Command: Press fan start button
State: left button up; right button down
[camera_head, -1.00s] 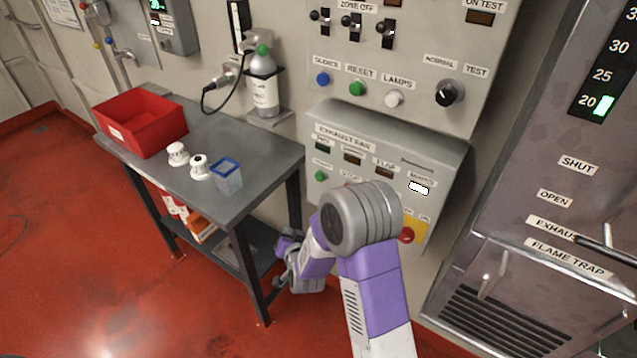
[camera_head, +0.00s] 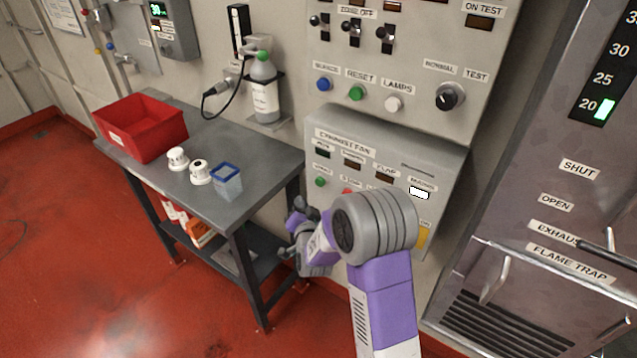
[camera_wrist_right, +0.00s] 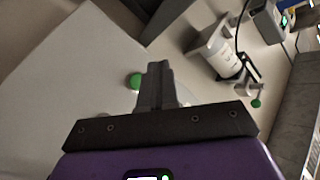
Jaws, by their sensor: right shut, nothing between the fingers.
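The exhaust fan panel (camera_head: 405,150) is a grey box on the wall, with a row of small dark indicators and labels. The green fan start button (camera_head: 320,181) is at its left side, with a red button (camera_head: 347,191) beside it, partly behind my arm. My right gripper (camera_head: 299,204) is below and left of the green button, beside the table, small and partly hidden by my own arm. In the right wrist view the shut, empty fingers (camera_wrist_right: 156,72) point toward the panel, and the green button (camera_wrist_right: 135,81) shows just left of the fingertips. Contact cannot be told. My left gripper is out of view.
A grey bottle (camera_head: 263,88) hangs on the wall. Another control panel (camera_head: 415,60) is above.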

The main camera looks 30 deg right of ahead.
aim_at(320, 182)
jog(key=shift+w+d+b, duration=0.15)
jog(key=shift+w+d, duration=0.2)
jog(key=shift+d, duration=0.55)
jog(key=shift+w+d+b, duration=0.1)
jog(key=shift+w+d, duration=0.3)
jog(key=shift+d, duration=0.45)
jog(key=shift+w+d+b, duration=0.15)
jog(key=shift+w+d, duration=0.2)
jog(key=shift+d, duration=0.55)
jog(key=shift+w+d+b, duration=0.15)
jog(key=shift+d+b, duration=0.25)
jog(key=shift+b, duration=0.05)
jog(key=shift+w+d+b, duration=0.3)
jog(key=shift+d+b, duration=0.1)
jog(key=shift+d, duration=0.3)
dwell(0.6)
dwell(0.4)
jog(key=shift+s+a, duration=0.25)
jog(key=shift+a, duration=0.3)
jog(key=shift+s+a, duration=0.2)
jog(key=shift+a, duration=0.3)
